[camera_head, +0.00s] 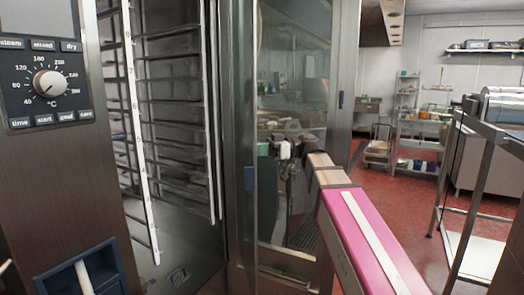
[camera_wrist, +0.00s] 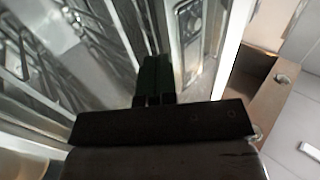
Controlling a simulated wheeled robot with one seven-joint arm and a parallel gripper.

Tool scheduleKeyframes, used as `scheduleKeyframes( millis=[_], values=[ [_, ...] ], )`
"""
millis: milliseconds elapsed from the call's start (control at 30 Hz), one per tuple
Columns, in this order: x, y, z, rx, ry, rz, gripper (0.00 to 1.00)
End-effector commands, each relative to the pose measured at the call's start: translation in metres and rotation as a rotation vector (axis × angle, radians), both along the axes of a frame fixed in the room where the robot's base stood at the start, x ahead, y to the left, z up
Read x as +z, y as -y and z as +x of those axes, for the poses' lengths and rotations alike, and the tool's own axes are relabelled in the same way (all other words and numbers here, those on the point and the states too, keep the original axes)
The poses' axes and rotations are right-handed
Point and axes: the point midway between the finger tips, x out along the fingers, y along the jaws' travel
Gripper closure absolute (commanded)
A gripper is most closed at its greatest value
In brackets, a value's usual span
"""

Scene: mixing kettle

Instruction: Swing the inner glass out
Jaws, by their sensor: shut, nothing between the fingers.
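The oven door stands open in the head view, with a steel frame (camera_head: 345,60) around a tall glass pane (camera_head: 290,85). I cannot tell whether the inner glass is apart from the door frame. My gripper (camera_head: 281,150) is in front of the lower half of the pane, and its fingers are small and dark there. In the wrist view the fingers (camera_wrist: 153,72) are together and empty, pointing towards glass and a pale metal frame edge (camera_wrist: 190,50). Whether the fingertips touch the glass is unclear.
The oven cavity with its rack rails (camera_head: 175,120) is open at left, beside the control panel (camera_head: 48,85). A steel trolley (camera_head: 470,190) stands at right. Shelving (camera_head: 415,120) stands at the back. Red floor (camera_head: 400,215) is clear between them.

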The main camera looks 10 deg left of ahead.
Motion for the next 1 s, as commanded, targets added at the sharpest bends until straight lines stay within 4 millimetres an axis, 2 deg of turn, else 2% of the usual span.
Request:
scheduleKeyframes(
  millis=[267, 500, 700, 1000],
  values=[
    [0.000, -0.004, -0.003, -0.010, 0.000, 0.000, 1.00],
    [-0.001, -0.039, -0.019, -0.091, 0.000, -0.001, 1.00],
    [0.000, -0.064, -0.025, -0.099, 0.000, 0.000, 1.00],
    [0.000, -0.071, -0.027, -0.100, 0.000, 0.000, 1.00]
  ],
)
